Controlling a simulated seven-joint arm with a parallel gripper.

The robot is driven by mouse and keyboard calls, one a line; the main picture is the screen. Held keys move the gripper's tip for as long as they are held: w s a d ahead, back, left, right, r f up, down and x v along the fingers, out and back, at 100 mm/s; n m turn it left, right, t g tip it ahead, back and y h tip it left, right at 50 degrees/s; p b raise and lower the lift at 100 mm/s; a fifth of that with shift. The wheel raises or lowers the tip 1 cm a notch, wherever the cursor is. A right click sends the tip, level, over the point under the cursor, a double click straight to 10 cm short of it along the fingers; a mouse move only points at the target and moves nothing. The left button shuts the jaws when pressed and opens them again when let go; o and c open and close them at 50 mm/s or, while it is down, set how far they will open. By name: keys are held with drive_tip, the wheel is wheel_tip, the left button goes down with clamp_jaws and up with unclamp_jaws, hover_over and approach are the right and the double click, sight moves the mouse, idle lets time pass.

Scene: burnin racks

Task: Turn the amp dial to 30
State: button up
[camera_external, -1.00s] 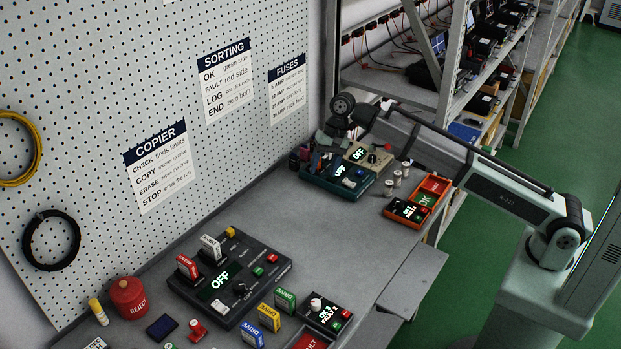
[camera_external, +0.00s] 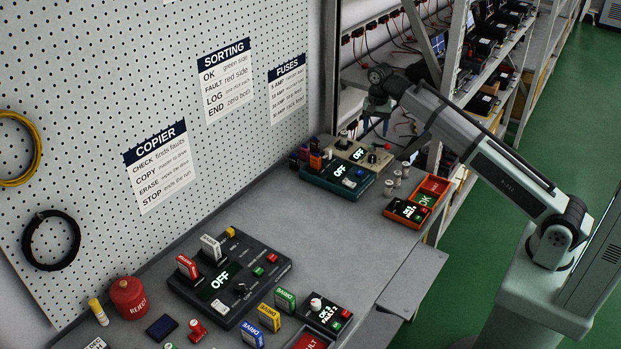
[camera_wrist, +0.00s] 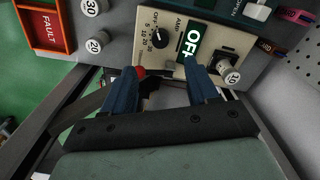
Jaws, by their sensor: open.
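The amp dial (camera_wrist: 160,38) is a round black knob on a beige panel (camera_wrist: 214,36) marked AMP. Its scale reads OFF, 5, 10 and further numbers; the pointer setting is too small to tell. The green display (camera_wrist: 187,42) beside it reads OFF, and the outside view also shows the dial (camera_external: 372,158) and the OFF display (camera_external: 359,155). My gripper (camera_wrist: 163,82) is open and empty, its two blue fingers apart. In the outside view my gripper (camera_external: 377,123) hangs above and behind the panel, clear of the dial.
A cylinder with a numbered white top (camera_wrist: 231,74) stands at the panel's near edge, by my right finger. A red button (camera_wrist: 138,71) lies by my left finger. Numbered cylinders (camera_wrist: 97,42) and an orange tray (camera_wrist: 68,18) are beside the unit. Shelving (camera_external: 462,60) stands behind.

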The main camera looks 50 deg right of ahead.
sight(373, 156)
wheel_tip(373, 156, down, 11)
drive_tip(key=shift+r, duration=0.15)
idle(0.4)
drive_tip(key=c, duration=1)
